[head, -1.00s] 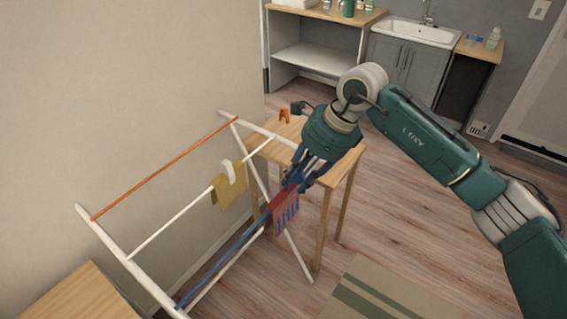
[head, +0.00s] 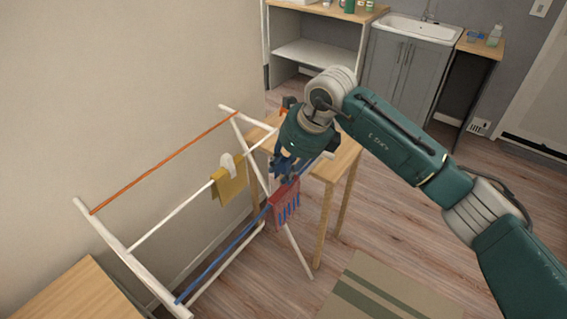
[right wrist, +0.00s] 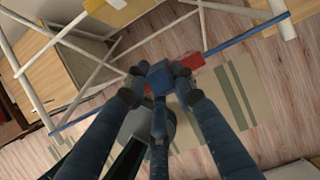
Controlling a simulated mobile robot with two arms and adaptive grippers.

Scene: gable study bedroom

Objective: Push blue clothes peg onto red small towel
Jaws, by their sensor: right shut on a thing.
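The red small towel (head: 284,205), with blue stripes at its lower end, hangs over the blue rail of the white drying rack. My right gripper (head: 284,170) is just above the towel's upper edge, pointing down. In the right wrist view my right gripper (right wrist: 158,75) is shut on the blue clothes peg (right wrist: 158,82), a blue block between the fingertips. The red towel (right wrist: 191,62) shows right beside it. In the head view the peg is hard to make out among the dark fingers. I cannot tell whether it touches the towel or rail. My left gripper is not in view.
A yellow cloth (head: 231,184) hangs on the white middle rail under a white peg (head: 227,164). The orange rail (head: 165,165) is bare. A wooden table (head: 330,168) stands behind the gripper. Floor right of the rack is open, with a striped rug (head: 385,292).

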